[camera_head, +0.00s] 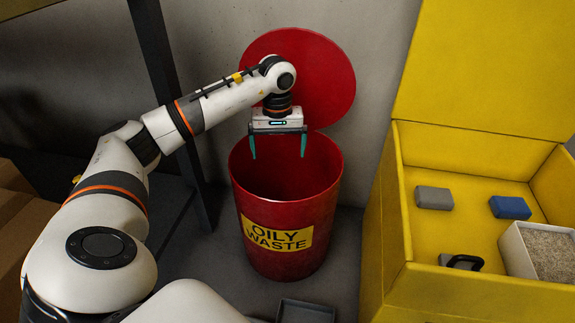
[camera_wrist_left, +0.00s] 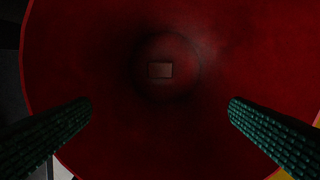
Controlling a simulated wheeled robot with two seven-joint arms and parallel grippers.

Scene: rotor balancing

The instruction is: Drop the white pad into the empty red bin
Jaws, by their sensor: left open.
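The red bin (camera_head: 290,225) stands open on the floor, with a yellow "OILY WASTE" label on its front and its round red lid raised behind it. My left gripper (camera_head: 279,157) is above the bin's mouth, pointing down, its green fingers wide apart and nothing between them. In the left wrist view, a small pale rectangular pad (camera_wrist_left: 160,70) lies at the bottom of the bin, well below the spread fingers. It looks dim and brownish in the bin's shade. The bin's floor is hidden in the head view. My right gripper is not in view.
A yellow open box (camera_head: 470,290) stands at the right, holding a grey block (camera_head: 434,198), a blue block (camera_head: 510,207), a black-handled item (camera_head: 461,262) and a white tray of granules (camera_head: 509,251). A dark tray (camera_head: 305,312) lies in front of the bin. A dark post rises left of the bin.

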